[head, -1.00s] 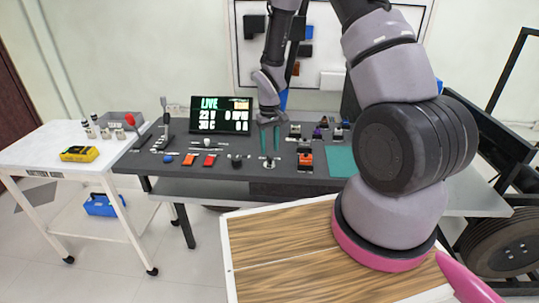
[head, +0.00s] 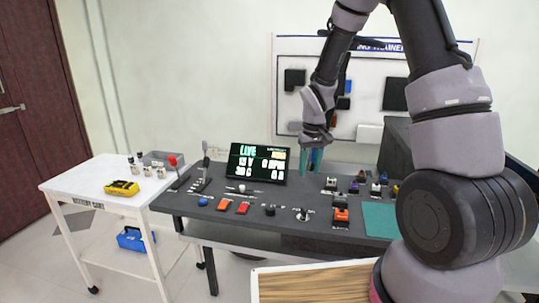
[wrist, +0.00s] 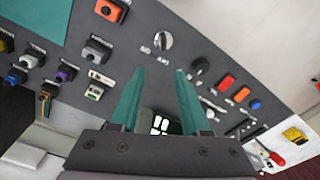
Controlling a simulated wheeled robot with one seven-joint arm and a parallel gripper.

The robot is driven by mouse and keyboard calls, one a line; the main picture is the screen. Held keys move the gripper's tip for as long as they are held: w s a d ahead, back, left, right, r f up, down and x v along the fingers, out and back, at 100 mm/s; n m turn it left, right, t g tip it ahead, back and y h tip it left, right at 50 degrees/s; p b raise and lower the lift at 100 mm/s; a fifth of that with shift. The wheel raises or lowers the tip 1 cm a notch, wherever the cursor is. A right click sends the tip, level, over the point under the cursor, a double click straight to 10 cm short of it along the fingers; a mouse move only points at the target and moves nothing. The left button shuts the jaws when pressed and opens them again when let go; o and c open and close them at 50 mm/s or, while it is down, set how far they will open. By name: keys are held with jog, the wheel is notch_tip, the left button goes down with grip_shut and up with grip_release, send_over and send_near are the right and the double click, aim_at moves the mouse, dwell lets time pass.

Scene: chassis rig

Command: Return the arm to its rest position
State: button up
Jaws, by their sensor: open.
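My gripper (head: 311,160) has two teal fingers and hangs above the back of the dark control bench (head: 285,238), just right of the display. In the wrist view the fingers of my gripper (wrist: 157,100) stand apart with nothing between them. The bench top with its knobs and switches shows beyond the fingertips. My arm rises from its base at the right of the head view and bends over to the gripper.
The lit display (head: 258,163) stands on the bench left of my gripper. An orange switch (head: 341,214) and a teal mat (head: 379,220) lie at the right. A white cart (head: 95,180) holds a yellow meter (head: 121,188). A panel board (head: 355,90) hangs behind.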

jog(key=s+d+r+m+t, duration=0.1)
jog(key=s+d+r, duration=0.15)
jog(key=r, duration=0.75)
jog(key=s+d+r+m+t, duration=0.15)
jog(key=s+r, duration=0.25)
jog(key=r, duration=0.5)
jog(key=s+r+m+t+y, duration=0.1)
jog(key=s+r+t, duration=0.1)
jog(key=s+r, duration=0.3)
jog(key=s+r+m+t, duration=0.2)
jog(key=s+r, duration=0.4)
jog(key=s, duration=0.4)
jog(key=shift+s+d+y, duration=0.25)
jog(key=shift+d+y, duration=0.15)
jog(key=shift+d, duration=0.05)
